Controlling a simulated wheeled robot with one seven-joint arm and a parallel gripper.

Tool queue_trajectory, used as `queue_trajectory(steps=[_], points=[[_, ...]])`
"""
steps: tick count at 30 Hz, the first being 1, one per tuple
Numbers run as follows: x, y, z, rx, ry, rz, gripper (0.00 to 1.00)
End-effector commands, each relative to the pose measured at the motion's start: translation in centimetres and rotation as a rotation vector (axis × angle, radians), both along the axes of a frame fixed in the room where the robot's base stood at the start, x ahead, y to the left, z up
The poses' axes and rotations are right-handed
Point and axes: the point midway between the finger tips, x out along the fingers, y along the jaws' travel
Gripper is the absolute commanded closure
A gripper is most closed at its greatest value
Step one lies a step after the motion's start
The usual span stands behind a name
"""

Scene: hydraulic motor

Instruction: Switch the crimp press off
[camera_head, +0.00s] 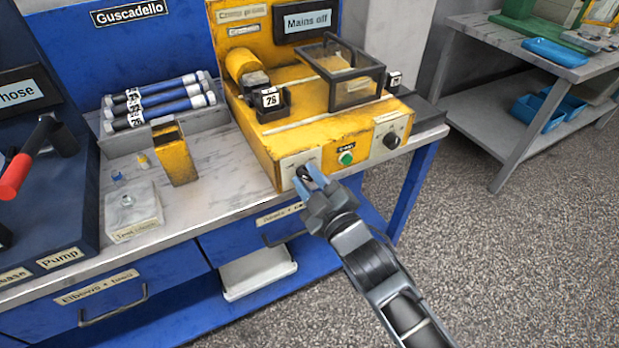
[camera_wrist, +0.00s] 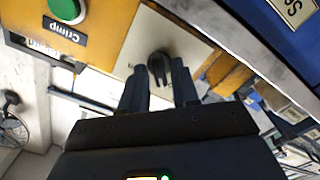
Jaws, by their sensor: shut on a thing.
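The yellow crimp press (camera_head: 262,135) stands on the workbench. A black rotary knob (camera_head: 304,172) sits on a pale plate at the left of its front face; the knob also shows in the wrist view (camera_wrist: 160,66). My gripper (camera_head: 311,177) reaches it from the front, with its blue-grey fingers on either side, shut on the knob. The fingers (camera_wrist: 160,88) partly hide the knob and the plate's lettering. A "Mains off" sign (camera_head: 307,20) is on the panel behind the press.
A green button (camera_head: 346,158) labelled "Crimp" and another black knob (camera_head: 391,140) are right of my gripper on the same face. A yellow holder (camera_head: 175,155) and several hoses (camera_head: 160,100) are to the left. Open floor (camera_head: 510,250) lies to the right.

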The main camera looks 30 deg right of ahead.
Motion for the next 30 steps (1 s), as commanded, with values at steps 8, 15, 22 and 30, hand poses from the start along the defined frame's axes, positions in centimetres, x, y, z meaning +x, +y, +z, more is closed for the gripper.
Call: queue_trajectory(steps=[8, 15, 22, 30], points=[[-0.06, 0.05, -0.12, -0.081, 0.002, 0.001, 1.0], [-0.06, 0.05, -0.15, -0.097, 0.002, 0.001, 1.0], [-0.06, 0.06, -0.16, -0.096, 0.002, 0.001, 1.0], [-0.03, 0.06, -0.1, -0.095, 0.001, 0.0, 0.61]])
